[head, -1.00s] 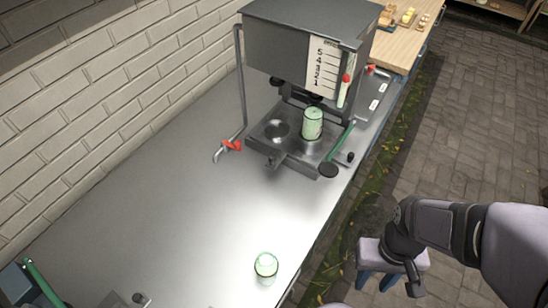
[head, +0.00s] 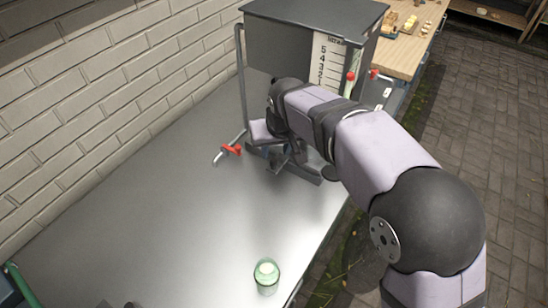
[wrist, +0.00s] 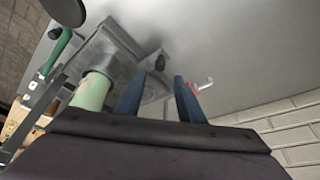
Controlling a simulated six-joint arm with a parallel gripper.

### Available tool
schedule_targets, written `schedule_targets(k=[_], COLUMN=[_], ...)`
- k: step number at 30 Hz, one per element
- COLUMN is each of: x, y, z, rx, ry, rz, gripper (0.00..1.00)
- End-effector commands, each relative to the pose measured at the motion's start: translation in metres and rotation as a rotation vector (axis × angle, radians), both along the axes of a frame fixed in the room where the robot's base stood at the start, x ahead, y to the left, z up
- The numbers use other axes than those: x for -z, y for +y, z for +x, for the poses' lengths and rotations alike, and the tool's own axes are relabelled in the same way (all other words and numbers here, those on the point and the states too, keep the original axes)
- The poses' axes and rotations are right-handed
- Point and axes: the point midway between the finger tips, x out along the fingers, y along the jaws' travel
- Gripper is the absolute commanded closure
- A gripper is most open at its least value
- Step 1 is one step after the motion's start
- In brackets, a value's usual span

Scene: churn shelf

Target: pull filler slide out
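The filler (head: 345,22), a grey box with a numbered scale, stands at the back of the counter. The metal filler slide (head: 305,172) juts out at its foot, mostly hidden by my arm. The wrist view shows the slide (wrist: 118,62) with a small dark-tipped handle (wrist: 160,62) at its end. A pale green jar (wrist: 92,92) stands on the slide, left of my fingers; my arm hides it in the head view. My gripper (wrist: 157,90) is open, its blue fingers apart and pointing toward the handle. I cannot tell whether the handle lies between them.
A red-handled tap (head: 230,150) is close left of my gripper. A green-tinted jar (head: 266,276) stands on the counter front. A brick wall (head: 80,90) runs along the left. The counter's middle (head: 170,220) is clear.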

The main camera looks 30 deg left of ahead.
Motion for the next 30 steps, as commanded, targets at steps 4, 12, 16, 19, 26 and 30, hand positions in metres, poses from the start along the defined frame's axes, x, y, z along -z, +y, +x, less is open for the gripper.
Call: schedule_targets(k=[4, 12, 16, 19, 26, 30], x=[0.001, 0.022, 0.037, 0.048, 0.064, 0.068], y=[0.0, 0.005, 0.01, 0.014, 0.018, 0.019], z=[0.0, 0.006, 0.011, 0.014, 0.019, 0.02], rx=[0.006, 0.006, 0.005, 0.005, 0.005, 0.006], ry=[0.002, 0.004, 0.003, 0.003, 0.002, 0.002], rz=[0.002, -0.002, -0.001, 0.0, 0.001, 0.002], gripper=[0.65, 0.65, 0.65, 0.65, 0.65, 0.65])
